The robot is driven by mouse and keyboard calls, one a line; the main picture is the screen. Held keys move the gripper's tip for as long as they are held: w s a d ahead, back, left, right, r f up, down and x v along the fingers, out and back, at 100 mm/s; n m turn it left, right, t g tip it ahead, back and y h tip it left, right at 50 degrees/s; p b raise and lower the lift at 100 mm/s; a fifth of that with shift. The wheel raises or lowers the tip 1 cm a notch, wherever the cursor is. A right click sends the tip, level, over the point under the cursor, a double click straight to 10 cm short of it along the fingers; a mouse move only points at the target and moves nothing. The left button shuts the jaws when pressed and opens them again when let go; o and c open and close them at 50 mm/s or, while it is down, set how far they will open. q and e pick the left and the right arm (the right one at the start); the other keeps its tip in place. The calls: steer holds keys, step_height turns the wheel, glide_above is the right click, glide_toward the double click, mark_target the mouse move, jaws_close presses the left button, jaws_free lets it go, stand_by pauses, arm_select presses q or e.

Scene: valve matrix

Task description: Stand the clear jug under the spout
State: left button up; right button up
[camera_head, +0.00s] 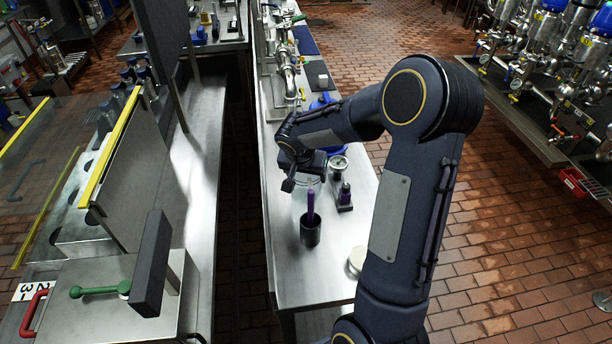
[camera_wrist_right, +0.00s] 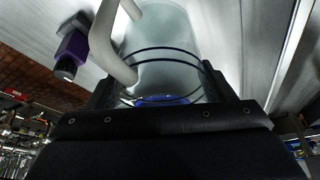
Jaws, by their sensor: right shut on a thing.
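The clear jug (camera_wrist_right: 168,50), with dark rings and a pale handle (camera_wrist_right: 104,45), lies between the fingers of my right gripper (camera_wrist_right: 165,92) in the right wrist view. The gripper is shut on it. In the head view my right gripper (camera_head: 303,172) is over the metal bench, and only a little of the clear jug (camera_head: 308,183) shows below it. I cannot tell whether its base touches the bench. Chrome pipework (camera_head: 291,70) stands farther back on the bench; I cannot make out the spout clearly. My left gripper is not in view.
A dark cup (camera_head: 310,233) with a purple-handled tool stands in front of the jug. A purple-and-black fitting (camera_head: 345,196) and a round gauge (camera_head: 338,163) are just right. A white round piece (camera_head: 357,260) lies nearer. The front of the bench (camera_head: 300,282) is mostly clear.

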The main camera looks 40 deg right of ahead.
steer(key=shift+f, duration=0.65)
steer(key=shift+f+b, duration=0.2)
steer(key=shift+b, duration=0.1)
steer(key=o, duration=1)
steer(key=shift+r, duration=0.1)
